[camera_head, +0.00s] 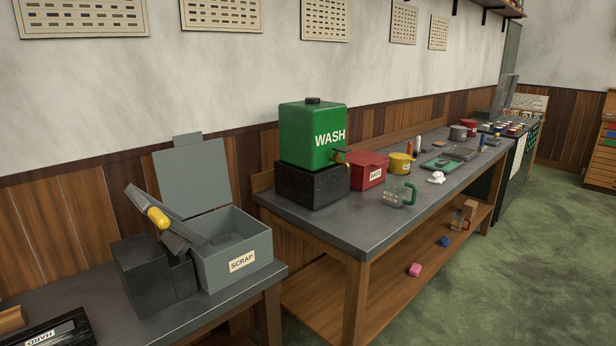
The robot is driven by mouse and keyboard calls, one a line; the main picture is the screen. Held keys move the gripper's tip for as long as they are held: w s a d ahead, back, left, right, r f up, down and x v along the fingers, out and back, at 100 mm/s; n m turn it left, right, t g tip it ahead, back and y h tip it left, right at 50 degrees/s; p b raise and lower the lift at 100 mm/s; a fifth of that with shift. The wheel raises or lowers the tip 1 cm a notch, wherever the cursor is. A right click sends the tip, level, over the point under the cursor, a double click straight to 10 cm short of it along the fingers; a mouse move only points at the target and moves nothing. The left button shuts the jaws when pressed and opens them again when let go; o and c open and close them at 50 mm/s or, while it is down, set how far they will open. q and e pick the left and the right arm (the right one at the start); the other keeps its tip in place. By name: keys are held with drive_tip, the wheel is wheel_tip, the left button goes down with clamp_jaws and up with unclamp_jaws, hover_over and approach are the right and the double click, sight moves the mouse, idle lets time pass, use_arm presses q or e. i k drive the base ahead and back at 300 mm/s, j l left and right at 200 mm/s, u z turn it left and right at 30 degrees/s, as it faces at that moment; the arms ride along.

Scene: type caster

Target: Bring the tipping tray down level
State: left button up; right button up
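The tipping tray (183,236) appears to be the dark grey tilted piece at the lower left, beside the scrap box. It slopes, high at its left end and low at its right end, toward the box. A yellow handle (158,218) sits on it. It rests above a black block-shaped stand (150,280). The grey box labelled SCRAP (235,262) stands right beside it with its lid (190,178) raised. Part of the tray's lower end is hard to make out against the box. Neither of my grippers is in view.
The near bench (215,312) also holds a black item labelled HARD (45,332). A gap separates it from the longer bench (330,232), with a green WASH tank (312,138), red box (367,170), yellow pot (401,163) and glass mug (398,192). Green floor (500,265) is open at right.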

sight(178, 237)
drive_tip(key=i+u, duration=0.15)
drive_tip(key=u, duration=0.2)
drive_tip(key=i+u, duration=0.15)
drive_tip(key=u, duration=0.25)
drive_tip(key=i+l+u, duration=0.1)
drive_tip(key=u, duration=0.25)
